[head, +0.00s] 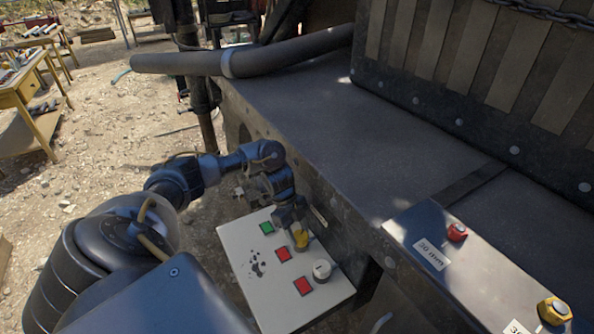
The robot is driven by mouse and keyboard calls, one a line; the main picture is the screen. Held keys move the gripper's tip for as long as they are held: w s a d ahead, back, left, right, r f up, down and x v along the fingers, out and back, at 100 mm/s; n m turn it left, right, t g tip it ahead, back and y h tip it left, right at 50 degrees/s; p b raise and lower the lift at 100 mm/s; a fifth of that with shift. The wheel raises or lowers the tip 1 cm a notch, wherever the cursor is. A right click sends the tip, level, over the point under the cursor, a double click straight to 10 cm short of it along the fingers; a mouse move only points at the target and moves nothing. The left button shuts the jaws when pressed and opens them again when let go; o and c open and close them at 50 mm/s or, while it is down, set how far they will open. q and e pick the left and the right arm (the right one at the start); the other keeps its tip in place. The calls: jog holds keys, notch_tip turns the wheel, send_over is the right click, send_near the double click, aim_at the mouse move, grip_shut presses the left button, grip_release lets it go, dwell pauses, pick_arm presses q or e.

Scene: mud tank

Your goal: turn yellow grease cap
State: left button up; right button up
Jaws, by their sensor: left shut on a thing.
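A yellow hex-shaped cap (554,310) sits at the lower right on the dark ledge, beside a label only partly in view. A smaller yellow piece (301,240) shows at the tips of my left gripper (298,233), over the white control panel (236,235). My left gripper points down and is shut on this yellow piece, which looks like a knob on the panel. The fingers hide part of it. My left gripper is well to the left of the hex cap. My right gripper is not in view.
The panel carries a green button (267,227), red buttons (283,254) and a pale round knob (322,269) close to my left gripper. A red cap (457,232) stands by a "30 mm" label (431,255). A thick grey pipe (270,58) crosses behind.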

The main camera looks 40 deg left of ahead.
pick_arm(q)
jog(key=shift+w+r+m+g, duration=0.1)
jog(key=shift+w+m+g, duration=0.15)
jog(key=shift+m, duration=0.55)
jog(key=shift+m+g, duration=0.45)
jog(key=shift+m, duration=0.45)
jog(key=o, duration=1)
